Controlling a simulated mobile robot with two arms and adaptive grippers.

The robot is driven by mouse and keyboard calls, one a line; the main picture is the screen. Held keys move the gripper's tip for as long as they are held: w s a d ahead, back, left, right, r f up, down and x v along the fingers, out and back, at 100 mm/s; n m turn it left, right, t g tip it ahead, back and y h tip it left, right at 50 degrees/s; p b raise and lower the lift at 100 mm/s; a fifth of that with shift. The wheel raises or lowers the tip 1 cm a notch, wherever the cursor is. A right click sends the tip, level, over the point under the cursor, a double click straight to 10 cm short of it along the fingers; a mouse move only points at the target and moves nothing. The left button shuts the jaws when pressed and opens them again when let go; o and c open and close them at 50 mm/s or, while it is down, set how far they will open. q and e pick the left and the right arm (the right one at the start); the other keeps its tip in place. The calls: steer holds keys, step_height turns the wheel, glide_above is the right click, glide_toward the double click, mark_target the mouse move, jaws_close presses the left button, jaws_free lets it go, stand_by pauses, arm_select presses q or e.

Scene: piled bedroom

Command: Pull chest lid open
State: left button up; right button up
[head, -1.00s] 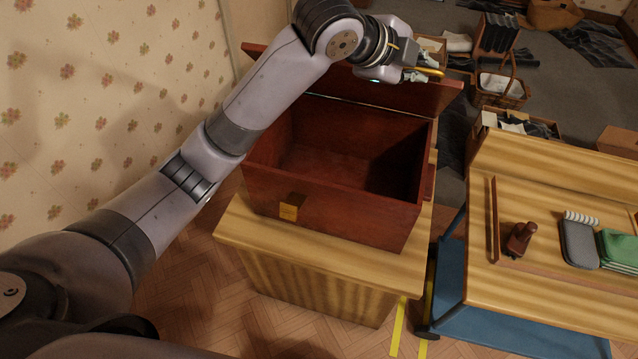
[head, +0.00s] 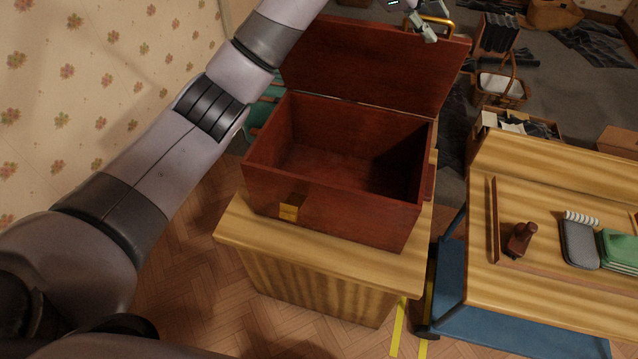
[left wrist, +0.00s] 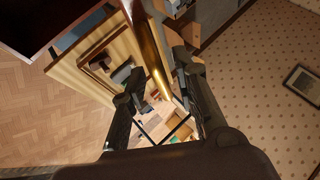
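The dark red chest (head: 340,215) stands on a light wooden stand with its lid (head: 375,62) raised and leaning up at the back. The inside of the chest looks empty. A brass handle (head: 432,28) sits at the lid's upper edge. My left gripper (head: 422,25) is at that handle, partly cut off by the top of the head view. In the left wrist view the brass handle (left wrist: 151,55) runs between the spread fingers of my left gripper (left wrist: 157,75), with gaps seen on both sides. My right gripper is out of view.
The wooden stand (head: 300,275) is under the chest. A table (head: 540,300) to the right holds a brown stamp-like object (head: 520,240), a grey item (head: 578,245) and green folded cloths (head: 617,248). A basket (head: 500,90) stands behind. Flowered wall is at left.

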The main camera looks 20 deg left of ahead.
arm_select(q)
steer(key=shift+p+v, duration=0.55)
steer(key=shift+v, duration=0.25)
steer(key=p+v, duration=0.3)
steer(key=v, duration=0.2)
steer(key=shift+s+a+r, duration=0.1)
stand_by(0.5)
